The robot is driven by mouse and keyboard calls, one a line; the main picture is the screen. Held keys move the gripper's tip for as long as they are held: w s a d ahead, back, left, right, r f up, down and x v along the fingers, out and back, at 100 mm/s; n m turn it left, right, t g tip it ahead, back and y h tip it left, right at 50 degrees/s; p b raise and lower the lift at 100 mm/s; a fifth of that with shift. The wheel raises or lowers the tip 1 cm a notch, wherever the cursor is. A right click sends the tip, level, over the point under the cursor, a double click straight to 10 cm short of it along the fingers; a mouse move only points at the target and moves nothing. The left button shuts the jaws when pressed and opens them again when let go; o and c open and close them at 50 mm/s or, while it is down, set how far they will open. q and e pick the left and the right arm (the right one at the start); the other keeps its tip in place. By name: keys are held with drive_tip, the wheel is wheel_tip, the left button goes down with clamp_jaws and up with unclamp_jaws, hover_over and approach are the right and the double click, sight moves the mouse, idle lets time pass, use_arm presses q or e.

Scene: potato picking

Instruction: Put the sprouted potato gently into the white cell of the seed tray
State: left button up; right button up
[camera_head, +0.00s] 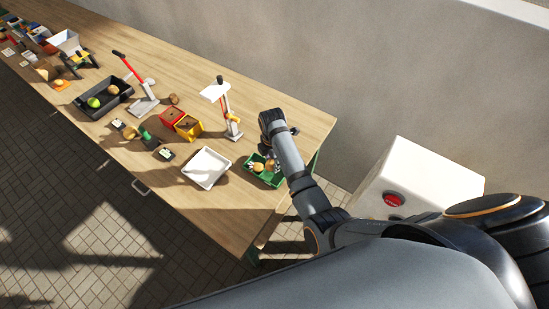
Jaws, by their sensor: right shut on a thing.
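My right arm reaches in from the lower right, and its wrist is over the right end of the table. My right gripper (267,155) points down behind the forearm, at the far edge of a green crate (269,183). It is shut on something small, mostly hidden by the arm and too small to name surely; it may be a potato. Tan potatoes (258,167) show in the green crate; I cannot make out sprouts. A white tray (205,181) lies just left of the crate. I cannot tell a seed tray's white cell for sure. My left gripper is out of view.
A black tray (104,107) is farther left. A white block with a red button (393,199) stands right of the table.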

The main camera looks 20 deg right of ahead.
drive_tip(key=f, duration=0.3)
drive_tip(key=shift+w+d+f, duration=0.1)
drive_tip(key=shift+d+f, duration=0.1)
drive_tip(key=shift+w+d+f, duration=0.1)
drive_tip(key=shift+f, duration=0.85)
drive_tip(key=o, duration=1.2)
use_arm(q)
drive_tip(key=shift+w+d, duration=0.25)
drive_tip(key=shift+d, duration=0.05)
use_arm(e)
drive_tip(key=shift+o, duration=0.2)
